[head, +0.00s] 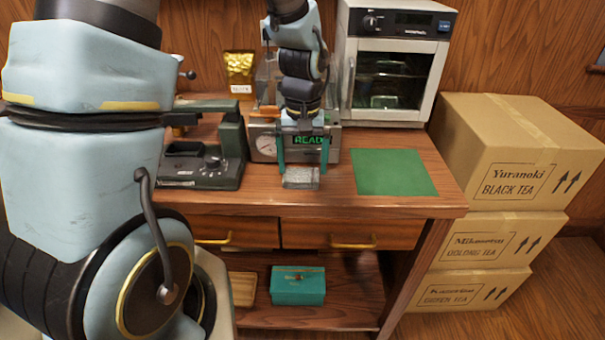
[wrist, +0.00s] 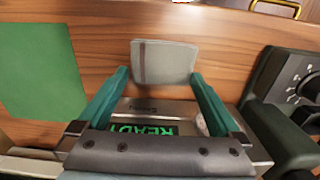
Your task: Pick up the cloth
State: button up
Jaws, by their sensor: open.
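The cloth is a small grey folded piece (head: 301,179) near the front edge of the wooden worktop. In the wrist view the cloth (wrist: 163,62) lies flat with a darker stripe near its left side. My gripper (head: 302,169) points down over the cloth, with its two teal fingers spread. In the wrist view the fingertips (wrist: 160,74) stand at either side of the cloth's near end, with nothing held between them. I cannot tell how high the tips are above the worktop.
Close behind my gripper is a device with a dial and a green READY display (head: 308,140). A dark green machine (head: 205,163) stands to the left. A flat green mat (head: 392,172) lies to the right, below a small oven (head: 395,65). Stacked cartons (head: 515,150) stand at the right.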

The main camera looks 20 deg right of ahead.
aim_at(303, 171)
jog(key=shift+f, duration=0.55)
jog(key=c, duration=1)
jog(key=shift+o, duration=0.2)
notch_tip(303, 171, up, 10)
jog(key=b, duration=0.1)
jog(key=shift+b, duration=0.3)
